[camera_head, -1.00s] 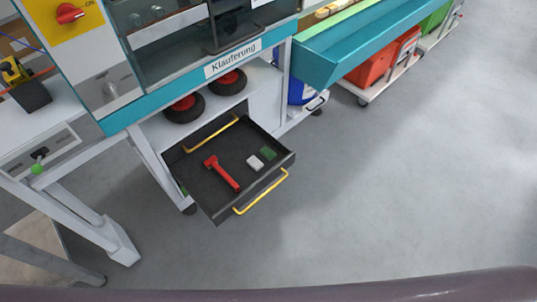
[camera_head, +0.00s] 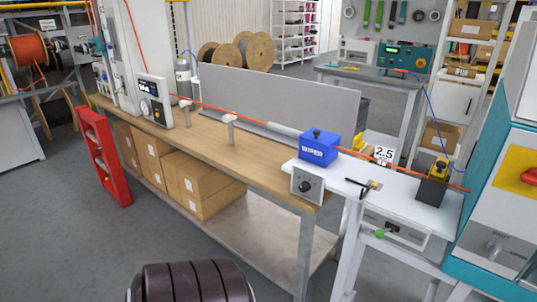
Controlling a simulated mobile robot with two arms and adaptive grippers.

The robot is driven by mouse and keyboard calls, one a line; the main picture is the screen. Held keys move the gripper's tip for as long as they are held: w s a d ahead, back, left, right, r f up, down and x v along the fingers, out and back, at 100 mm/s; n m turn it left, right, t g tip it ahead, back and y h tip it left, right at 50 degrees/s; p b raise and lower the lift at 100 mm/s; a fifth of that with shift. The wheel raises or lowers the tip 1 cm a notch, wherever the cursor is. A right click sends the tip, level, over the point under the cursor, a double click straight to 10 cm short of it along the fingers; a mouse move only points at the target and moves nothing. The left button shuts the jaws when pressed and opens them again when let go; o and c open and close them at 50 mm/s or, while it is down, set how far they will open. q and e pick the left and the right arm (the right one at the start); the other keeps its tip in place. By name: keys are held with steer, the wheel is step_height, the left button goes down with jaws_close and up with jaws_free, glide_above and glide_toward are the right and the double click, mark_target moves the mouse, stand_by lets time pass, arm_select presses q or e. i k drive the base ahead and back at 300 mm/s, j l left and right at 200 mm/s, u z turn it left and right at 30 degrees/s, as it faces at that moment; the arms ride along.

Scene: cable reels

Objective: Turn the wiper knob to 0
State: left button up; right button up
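A black rotary knob (camera_head: 305,185) sits on a small white plate on the front of the bench, just below a blue box (camera_head: 318,148). The box carries a white label that looks like it names a wiper. The knob's pointer and scale are too small to read. An orange cable (camera_head: 240,117) runs along the bench into the blue box and out to its right. Neither of my grippers is in view. A dark ribbed rounded part, probably mine, shows at the bottom edge.
The wooden bench (camera_head: 211,142) holds cardboard boxes (camera_head: 189,185) underneath. A white side table (camera_head: 405,188) adjoins it at the right, with a green knob (camera_head: 379,234) below. A red rack (camera_head: 103,160) stands at the left. Grey floor in front is mostly clear.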

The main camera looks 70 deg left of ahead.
mark_target(304, 186)
steer(key=u, duration=1.85)
